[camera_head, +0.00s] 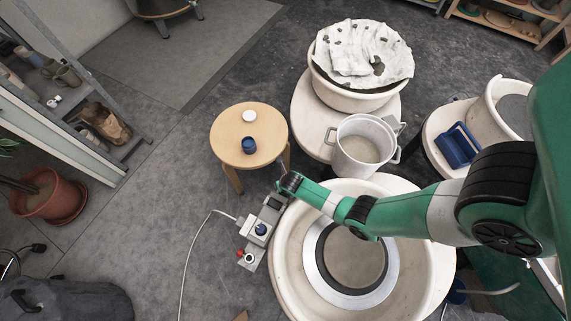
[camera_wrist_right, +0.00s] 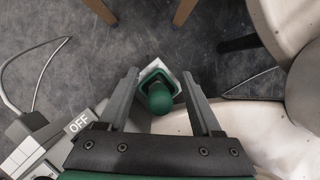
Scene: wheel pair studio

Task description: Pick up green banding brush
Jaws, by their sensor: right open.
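The green banding brush (camera_wrist_right: 159,97) shows in the right wrist view with its rounded green end toward the camera. A square green-and-pale part lies behind that end. My right gripper (camera_wrist_right: 160,74) is open, with one grey finger on each side of the brush; I cannot tell whether either touches it. In the head view my right gripper (camera_head: 283,183) is at the left rim of the pottery wheel basin, above the end of the control box. The brush cannot be made out there. My left gripper is not in view.
The control box (camera_head: 257,229) with a red knob and cable sits left of the wheel basin (camera_head: 290,275). A round wooden stool (camera_head: 228,133) holds a blue jar (camera_head: 249,146). A white pot (camera_head: 340,158) stands behind the basin. The grey floor at left is mostly clear.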

